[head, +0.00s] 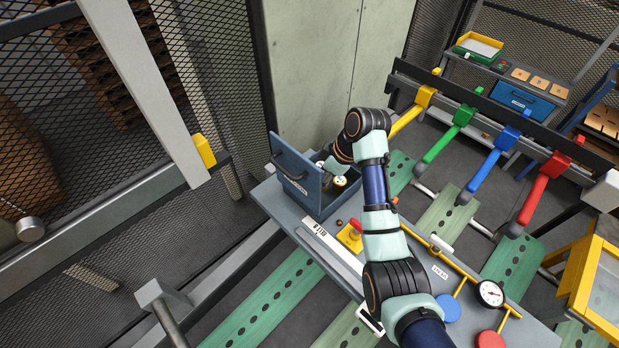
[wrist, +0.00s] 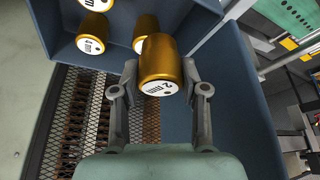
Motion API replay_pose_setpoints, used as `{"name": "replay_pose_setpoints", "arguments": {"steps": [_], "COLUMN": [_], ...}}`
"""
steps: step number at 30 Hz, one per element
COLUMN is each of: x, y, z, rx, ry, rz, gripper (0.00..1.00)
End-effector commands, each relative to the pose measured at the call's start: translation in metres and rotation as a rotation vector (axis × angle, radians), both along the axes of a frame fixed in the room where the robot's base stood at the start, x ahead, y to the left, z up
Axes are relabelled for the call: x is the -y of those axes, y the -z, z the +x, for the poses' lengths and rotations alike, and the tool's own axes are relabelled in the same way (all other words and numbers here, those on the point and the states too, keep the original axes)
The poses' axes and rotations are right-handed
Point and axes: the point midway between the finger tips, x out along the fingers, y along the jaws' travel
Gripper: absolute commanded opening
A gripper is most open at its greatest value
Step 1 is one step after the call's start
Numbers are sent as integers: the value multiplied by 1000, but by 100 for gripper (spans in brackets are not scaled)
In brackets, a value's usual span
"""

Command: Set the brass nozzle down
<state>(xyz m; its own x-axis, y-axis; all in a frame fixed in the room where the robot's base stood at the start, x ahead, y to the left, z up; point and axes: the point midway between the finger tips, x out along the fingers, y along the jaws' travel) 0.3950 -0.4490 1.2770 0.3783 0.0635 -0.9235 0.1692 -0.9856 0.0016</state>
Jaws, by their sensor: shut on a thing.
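My gripper (wrist: 160,78) is shut on a brass nozzle (wrist: 162,56), a gold cylinder with a white marked end face. A finger lies on each side of it. In the wrist view the nozzle is in front of or over the blue-grey drawer (wrist: 227,95); I cannot tell whether it touches the drawer floor. Several other brass nozzles with white faces, one at the left (wrist: 90,34), sit in the drawer beyond it. In the head view my gripper (head: 334,170) is at the open drawer (head: 291,186), partly hidden by my arm, and a nozzle face (head: 340,181) shows beside it.
The drawer walls rise close around my gripper. A grey bench (head: 268,200) carries a red-handled yellow fixture (head: 350,236) and a dial gauge (head: 490,293). A pale cabinet (head: 310,70) stands behind the drawer. Coloured levers, one red (head: 535,195), stand to the right.

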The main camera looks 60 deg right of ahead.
Motion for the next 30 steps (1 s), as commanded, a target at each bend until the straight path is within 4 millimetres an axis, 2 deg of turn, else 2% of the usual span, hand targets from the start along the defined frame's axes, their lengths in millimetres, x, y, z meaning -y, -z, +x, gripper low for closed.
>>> {"name": "replay_pose_setpoints", "arguments": {"steps": [2, 9, 14, 19, 30], "x": [0, 0, 0, -1, 0], "y": [2, 37, 47, 75, 83], "z": [0, 0, 0, 0, 0], "rx": [0, 0, 0, -1, 0], "ry": [1, 0, 1, 0, 0], "rz": [1, 2, 1, 2, 0], "gripper": [2, 2, 2, 2, 2]}}
